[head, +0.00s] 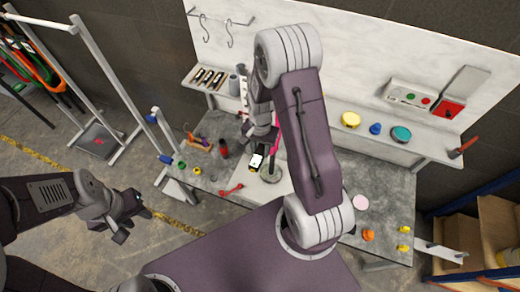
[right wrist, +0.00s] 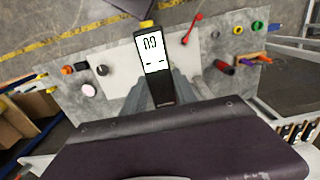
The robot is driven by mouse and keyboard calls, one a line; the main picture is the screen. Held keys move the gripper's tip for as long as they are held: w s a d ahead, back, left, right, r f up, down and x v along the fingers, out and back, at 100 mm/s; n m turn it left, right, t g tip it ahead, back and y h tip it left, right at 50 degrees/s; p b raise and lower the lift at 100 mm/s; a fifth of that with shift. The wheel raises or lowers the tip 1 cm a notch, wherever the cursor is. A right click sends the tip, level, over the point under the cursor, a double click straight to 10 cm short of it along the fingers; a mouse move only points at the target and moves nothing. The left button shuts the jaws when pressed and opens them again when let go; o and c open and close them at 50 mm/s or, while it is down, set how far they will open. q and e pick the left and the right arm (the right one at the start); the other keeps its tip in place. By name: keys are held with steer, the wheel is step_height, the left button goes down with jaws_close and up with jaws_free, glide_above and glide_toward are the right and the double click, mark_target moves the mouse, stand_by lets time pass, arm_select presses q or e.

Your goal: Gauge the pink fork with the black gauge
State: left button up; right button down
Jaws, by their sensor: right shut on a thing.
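The black gauge (head: 256,161) has a lit white display and a yellow tip. My right gripper (head: 262,139) is shut on it and holds it above the workbench. In the right wrist view the gauge (right wrist: 153,62) stands between the fingers, its display towards the camera. A pink upright piece (head: 276,128), seemingly the pink fork, shows beside my right arm, close to the gripper. The arm hides most of it, so I cannot tell whether the gauge touches it. My left gripper (head: 131,222) is empty, with its fingers apart, left of the bench.
The grey workbench (head: 385,178) carries a red wrench-like tool (head: 231,189), a pink disc (head: 361,202) and several small coloured parts. A back shelf holds a yellow piece (head: 351,119) and a teal piece (head: 401,134). A metal rack stands at left; floor before it is clear.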

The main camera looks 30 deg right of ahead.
mark_target(253, 169)
steer(key=shift+w+d, duration=0.2)
steer(key=shift+d, duration=0.05)
stand_by(1.0)
steer(key=shift+s+a, duration=1.3)
steer(key=shift+a, duration=0.25)
steer(key=shift+s+a, duration=1.3)
steer(key=shift+a, duration=0.2)
steer(key=f+b, duration=0.1)
steer(key=b, duration=0.1)
steer(key=f+b, duration=0.1)
steer(key=f, duration=0.1)
steer(key=w+f+b, duration=0.1)
steer(key=b, duration=0.1)
steer(key=shift+d+f+b, duration=0.1)
steer(key=shift+f+b, duration=0.25)
steer(key=shift+f, duration=0.05)
steer(key=w+f+n+b, duration=0.1)
steer(key=n+b, duration=0.2)
steer(key=w+f+n+b, duration=0.1)
steer(key=f+n+b, duration=0.1)
steer(key=n+b, duration=0.1)
steer(key=w+f+n+b, duration=0.1)
steer(key=n+b, duration=0.3)
steer(key=b, duration=0.1)
steer(key=shift+d+f, duration=0.25)
steer(key=shift+d, duration=0.05)
